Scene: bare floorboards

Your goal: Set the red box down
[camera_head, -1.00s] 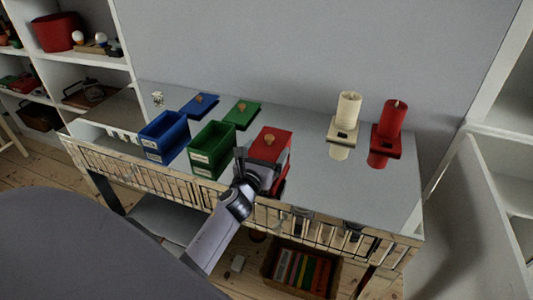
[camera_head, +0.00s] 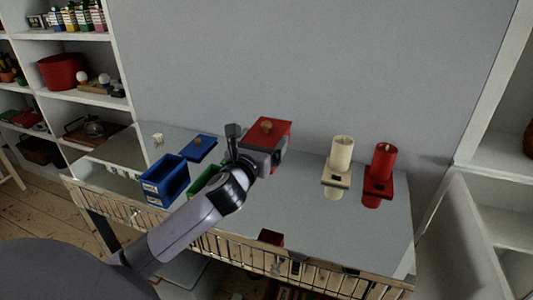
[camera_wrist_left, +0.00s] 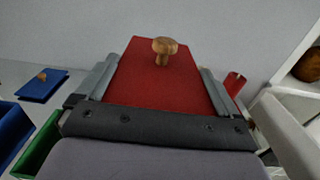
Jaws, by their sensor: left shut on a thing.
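The red box (camera_head: 266,129), with a wooden knob on its red top, is held up above the glossy table (camera_head: 310,222). My left gripper (camera_head: 258,143) is shut on it, with its fingers on two opposite sides. In the left wrist view the red top (camera_wrist_left: 165,85) fills the space between the two grey fingers (camera_wrist_left: 157,78). The underside of the box is hidden. A small dark red patch shows low near the table's front rail; I cannot tell whether it is a reflection. My right gripper is not in view.
An open blue box (camera_head: 165,180) and a green box (camera_head: 203,182), partly behind my arm, stand at left. A blue lid (camera_head: 199,147) lies behind. A cream candle (camera_head: 341,151) and red candle (camera_head: 384,161) stand at right. The front centre of the table looks clear.

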